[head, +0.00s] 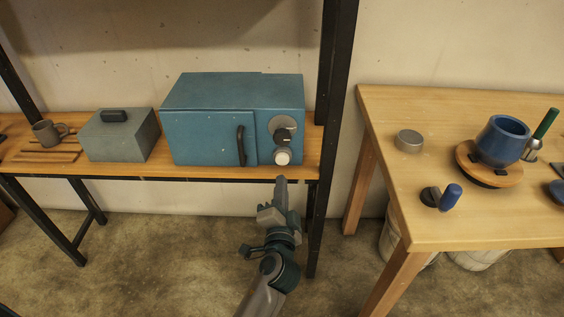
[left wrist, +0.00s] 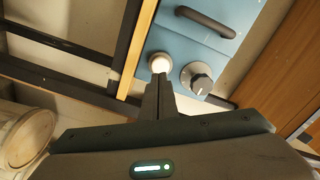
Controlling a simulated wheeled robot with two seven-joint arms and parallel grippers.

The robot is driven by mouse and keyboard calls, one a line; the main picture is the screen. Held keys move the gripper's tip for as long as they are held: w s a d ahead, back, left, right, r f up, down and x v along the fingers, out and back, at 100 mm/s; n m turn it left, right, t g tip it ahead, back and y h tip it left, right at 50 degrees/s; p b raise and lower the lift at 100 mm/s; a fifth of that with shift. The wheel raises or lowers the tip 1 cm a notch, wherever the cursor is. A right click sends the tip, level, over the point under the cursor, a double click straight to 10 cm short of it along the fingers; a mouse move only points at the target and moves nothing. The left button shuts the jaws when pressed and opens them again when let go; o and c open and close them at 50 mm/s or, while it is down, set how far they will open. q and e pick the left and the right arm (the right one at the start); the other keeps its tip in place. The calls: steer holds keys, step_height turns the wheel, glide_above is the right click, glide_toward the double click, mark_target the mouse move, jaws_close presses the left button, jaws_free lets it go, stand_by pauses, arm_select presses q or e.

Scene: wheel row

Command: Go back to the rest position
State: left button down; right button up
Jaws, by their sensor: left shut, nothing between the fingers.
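My left gripper (head: 281,183) is in front of the right end of the wooden shelf, just below a blue oven-like box (head: 208,136). Its fingers are together and hold nothing. In the left wrist view, the shut fingers (left wrist: 160,90) point at the pale round knob (left wrist: 159,63) on the box; I cannot tell whether they touch it. A dark dial (left wrist: 198,79) sits beside that knob. The box's door, with a dark handle (head: 241,146), looks closed. My right gripper is in neither view.
A black upright post (head: 331,130) stands right of my left gripper. A wooden table (head: 455,232) on the right holds a blue pot (head: 502,140), a round tin (head: 408,140) and other small items. A grey lidded box (head: 120,138) and a mug (head: 46,132) stand on the shelf (head: 140,171).

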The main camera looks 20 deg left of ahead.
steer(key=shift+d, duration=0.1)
